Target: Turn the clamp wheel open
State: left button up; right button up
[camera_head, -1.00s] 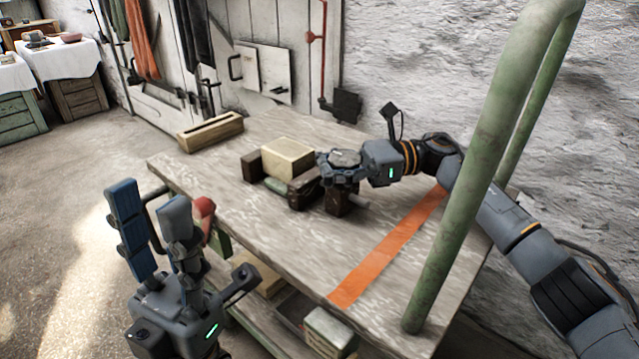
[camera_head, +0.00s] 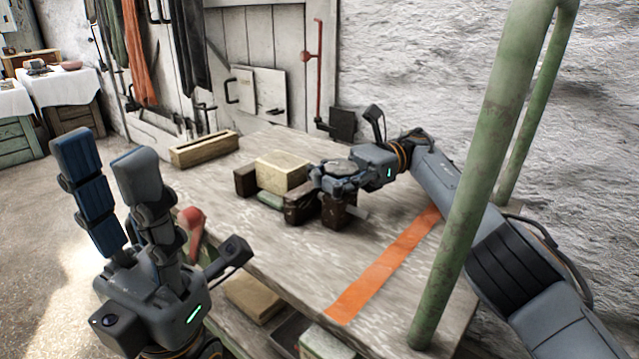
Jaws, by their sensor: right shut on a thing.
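The clamp stands on the wooden workbench (camera_head: 270,245). It has dark jaw blocks (camera_head: 246,179) around a pale block (camera_head: 283,172), with a greenish piece (camera_head: 270,199) low between them. The clamp wheel (camera_head: 338,167) is a grey disc on the clamp's right side. My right gripper (camera_head: 328,177) is shut on the wheel, and its fingers hide part of the rim. I cannot tell how far the wheel is turned. My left gripper (camera_head: 108,165) is open and empty, with its fingers pointing up, left of the bench.
A slotted wooden box (camera_head: 204,148) sits at the bench's far left corner. An orange strip (camera_head: 385,265) crosses the bench on the right. A green metal post (camera_head: 462,200) rises near my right arm. A red knob (camera_head: 191,217) is close beside my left gripper.

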jog(key=shift+w+d+r, duration=0.1)
jog(key=shift+d+r, duration=0.05)
jog(key=shift+r, duration=0.1)
jog(key=o, duration=1.3)
jog(key=shift+d, duration=0.1)
jog(key=shift+c, duration=0.2)
jog(key=shift+f, duration=0.15)
jog(key=shift+a, duration=0.2)
